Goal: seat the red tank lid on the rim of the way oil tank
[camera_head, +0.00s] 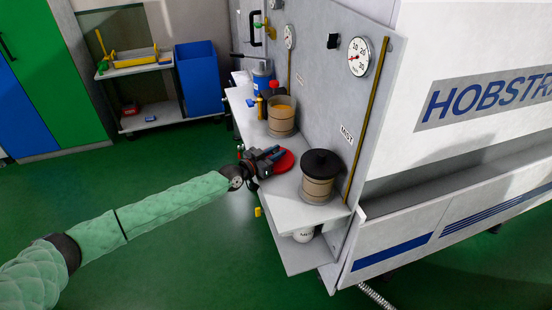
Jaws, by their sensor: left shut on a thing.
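The red tank lid (286,161) is a red disc at the front edge of the machine's shelf, between two cylindrical tanks. My left gripper (268,160) is shut on the lid, and its dark fingers cover part of it. I cannot tell whether the lid touches the shelf. An open-topped tank (282,126) with amber contents stands behind the lid, apart from it; it appears to be the way oil tank, but I read no label on it. The nearer tank (318,190) wears a black lid (322,163). My right gripper is not in view.
The shelf (320,213) runs along the grey machine panel (330,90), which carries gauges and a MIST label (346,134). A blue container (262,76) and a red-capped bottle (274,90) stand farther back. A cart (140,68) and blue bin (199,80) are at the back left.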

